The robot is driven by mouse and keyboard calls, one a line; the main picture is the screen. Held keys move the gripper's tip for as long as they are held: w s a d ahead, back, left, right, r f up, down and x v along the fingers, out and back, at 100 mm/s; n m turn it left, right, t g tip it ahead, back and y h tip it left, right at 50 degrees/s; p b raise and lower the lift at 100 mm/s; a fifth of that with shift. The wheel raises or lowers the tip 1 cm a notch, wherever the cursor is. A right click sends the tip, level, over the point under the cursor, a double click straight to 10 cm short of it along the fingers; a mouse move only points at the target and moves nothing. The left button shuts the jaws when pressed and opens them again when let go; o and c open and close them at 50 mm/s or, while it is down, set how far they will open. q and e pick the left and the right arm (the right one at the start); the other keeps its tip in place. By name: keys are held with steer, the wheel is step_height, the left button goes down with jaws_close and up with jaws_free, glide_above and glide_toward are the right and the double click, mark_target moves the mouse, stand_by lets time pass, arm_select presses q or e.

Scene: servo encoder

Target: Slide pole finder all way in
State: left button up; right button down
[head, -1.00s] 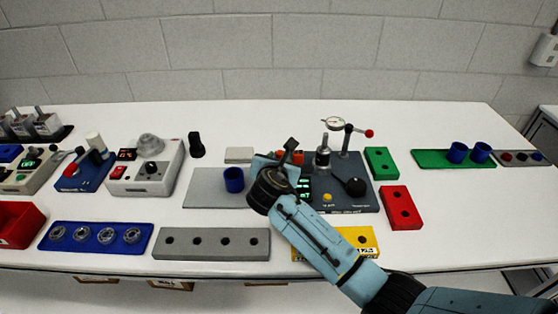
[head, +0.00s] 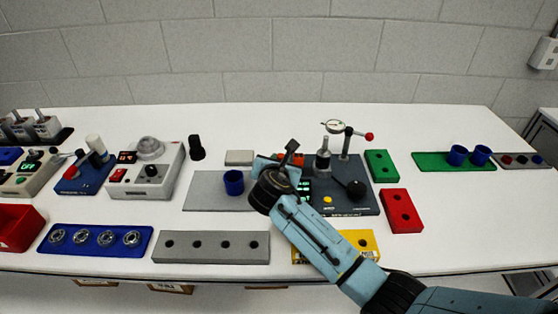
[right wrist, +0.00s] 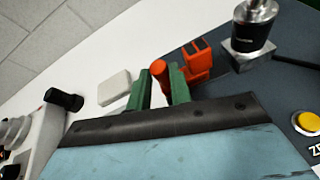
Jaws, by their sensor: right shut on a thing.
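The orange piece that looks like the pole finder (right wrist: 199,56) lies at the left edge of the dark test station (right wrist: 280,95) in the right wrist view. It has a round knob and an open, forked block. My right gripper (right wrist: 163,80) has its green fingers on either side of the knob, shut on it. In the head view only a sliver of orange shows behind my right wrist (head: 270,190). A metal cylinder on a square block, the motor (right wrist: 254,28), stands beyond the orange piece, with a visible gap between them. My left gripper is not in view.
A grey mat with a blue cup (head: 234,182) lies to the left. A small pale block (head: 239,157) sits behind the mat.

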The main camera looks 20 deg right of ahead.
mark_target(294, 159)
steer(key=d+p, duration=0.2)
steer(key=shift+s+d+r+p, duration=0.15)
steer(key=shift+s+d+p, duration=0.15)
steer(key=shift+s, duration=0.1)
steer(key=shift+s+d+p, duration=0.1)
steer(key=shift+d+p, duration=0.25)
steer(key=shift+d, duration=0.05)
steer(key=c, duration=1.5)
jaws_free()
steer(key=shift+d, duration=0.1)
steer(key=shift+c, duration=0.2)
steer(key=p+v, duration=0.2)
steer(key=v, duration=1.1)
steer(key=shift+s, duration=0.2)
